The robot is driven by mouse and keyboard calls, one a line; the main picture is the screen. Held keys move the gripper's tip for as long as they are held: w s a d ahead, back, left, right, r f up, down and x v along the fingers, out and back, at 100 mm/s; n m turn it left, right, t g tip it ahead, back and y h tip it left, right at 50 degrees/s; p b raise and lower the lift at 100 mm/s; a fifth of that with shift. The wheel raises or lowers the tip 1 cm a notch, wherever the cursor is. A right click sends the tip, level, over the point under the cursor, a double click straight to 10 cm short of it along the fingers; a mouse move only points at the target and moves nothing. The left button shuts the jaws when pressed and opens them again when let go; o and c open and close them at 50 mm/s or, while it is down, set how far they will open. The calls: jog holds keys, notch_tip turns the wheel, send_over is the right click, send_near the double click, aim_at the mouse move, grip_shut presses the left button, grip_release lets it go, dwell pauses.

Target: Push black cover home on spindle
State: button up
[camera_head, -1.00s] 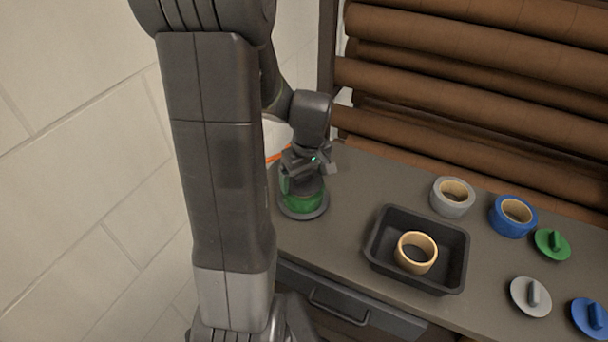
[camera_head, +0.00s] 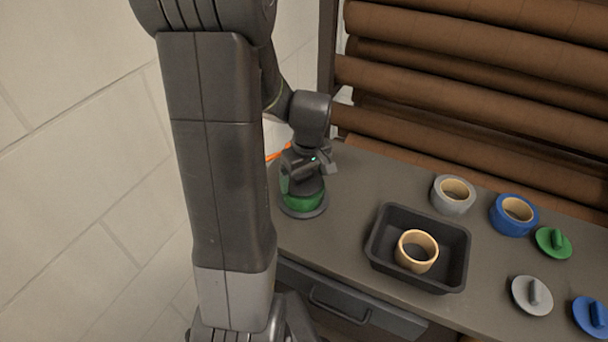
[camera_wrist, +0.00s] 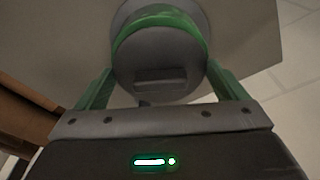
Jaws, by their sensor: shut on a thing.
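The black cover (camera_wrist: 160,62) is a dark round disc with a raised bar on its face, seen close in the wrist view. It lies over a green roll (camera_head: 303,202), which stands on a grey round base (camera_head: 305,213) at the left end of the bench. My gripper (camera_wrist: 162,75) has its two green fingers on either side of the cover and is shut on it. In the head view my gripper (camera_head: 303,180) is directly above the green roll. The spindle is hidden, and I cannot tell how deep the cover sits.
A black tray (camera_head: 455,279) holds a tan ring (camera_head: 417,252). To its right are a grey roll (camera_head: 453,194), a blue roll (camera_head: 514,216), and green (camera_head: 553,243), grey (camera_head: 532,296) and blue (camera_head: 590,315) covers. Brown rollers (camera_head: 470,75) stand behind; a wall (camera_head: 80,170) is at left.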

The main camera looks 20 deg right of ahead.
dwell(0.3)
jog(key=o, duration=0.7)
jog(key=shift+r, duration=0.1)
jog(key=shift+r+p, duration=2.55)
jog(key=shift+r, duration=0.9)
